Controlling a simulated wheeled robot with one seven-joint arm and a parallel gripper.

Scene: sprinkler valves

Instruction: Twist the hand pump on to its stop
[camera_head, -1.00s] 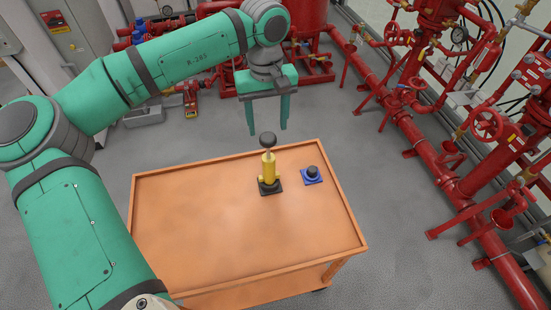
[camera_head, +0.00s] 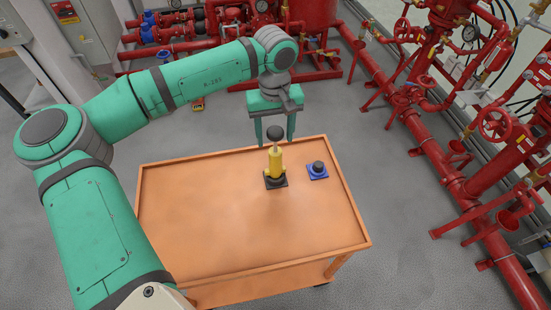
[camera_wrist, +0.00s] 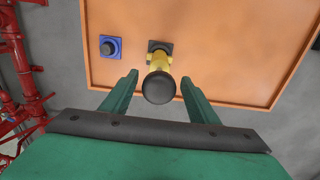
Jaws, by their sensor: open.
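The hand pump (camera_head: 275,165) stands upright on the orange cart top. It has a black square base, a yellow body, a thin rod and a round black knob (camera_head: 275,132). In the wrist view the knob (camera_wrist: 158,87) lies in the gap between the fingers, nearer the camera than the yellow body (camera_wrist: 160,63). My gripper (camera_head: 275,142) is open and points down above the pump. Its two green fingers (camera_wrist: 160,88) are apart on either side of the knob, and I see no contact.
A blue square block with a black knob (camera_head: 318,170) sits on the cart just right of the pump. The orange cart (camera_head: 220,235) has a low raised rim, and its left and front parts are bare. Red pipes and valves (camera_head: 440,165) stand on the floor beyond the cart.

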